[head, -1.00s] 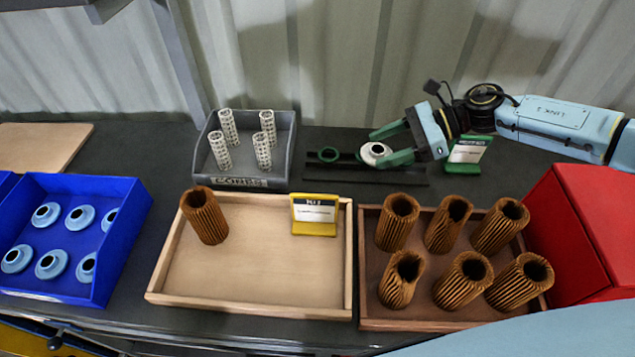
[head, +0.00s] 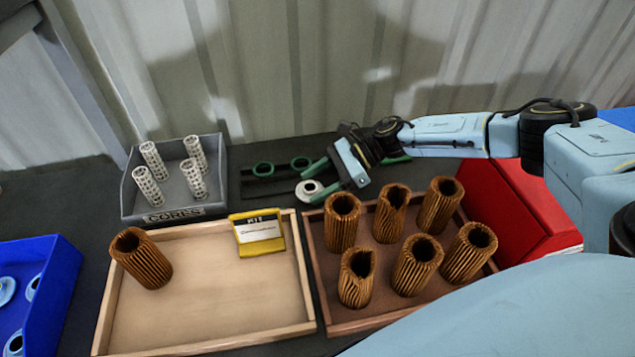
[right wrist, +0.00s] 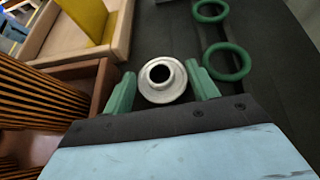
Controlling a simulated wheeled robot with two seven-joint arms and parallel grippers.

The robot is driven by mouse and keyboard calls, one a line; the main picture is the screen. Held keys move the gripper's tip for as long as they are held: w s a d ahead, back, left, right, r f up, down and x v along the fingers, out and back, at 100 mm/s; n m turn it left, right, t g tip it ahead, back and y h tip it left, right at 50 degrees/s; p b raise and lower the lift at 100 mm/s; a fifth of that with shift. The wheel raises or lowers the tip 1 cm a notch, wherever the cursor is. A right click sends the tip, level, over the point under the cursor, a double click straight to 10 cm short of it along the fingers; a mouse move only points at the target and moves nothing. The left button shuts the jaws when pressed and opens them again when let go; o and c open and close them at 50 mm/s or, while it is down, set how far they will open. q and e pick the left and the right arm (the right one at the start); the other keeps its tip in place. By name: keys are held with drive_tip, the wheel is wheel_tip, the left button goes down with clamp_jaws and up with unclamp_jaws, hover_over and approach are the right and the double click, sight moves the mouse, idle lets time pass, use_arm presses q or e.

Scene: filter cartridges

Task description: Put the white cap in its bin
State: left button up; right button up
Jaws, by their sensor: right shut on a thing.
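The white cap (head: 309,190) is a round, flanged piece with a dark hole. It is between the green fingers of my right gripper (head: 318,181), in front of the dark strip holding the green rings. In the right wrist view the cap (right wrist: 162,79) sits between both fingertips, hole facing the camera, and my right gripper (right wrist: 162,88) is shut on it. Its height above the table is hard to tell. A blue bin (head: 55,290) at the lower left holds pale-blue caps and is cut off by the picture edge. My left gripper is out of view.
A wooden kit tray (head: 215,305) holds one brown pleated filter and a yellow sign (head: 258,233). A brown tray (head: 318,262) of several filters stands close to my right gripper. A grey cores bin (head: 213,208) and red box (head: 515,205) flank the area. Two green rings (head: 263,169) lie behind.

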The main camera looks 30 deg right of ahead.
drive_tip(key=shift+f, duration=0.15)
drive_tip(key=o, duration=0.5)
drive_tip(key=shift+o, duration=0.8)
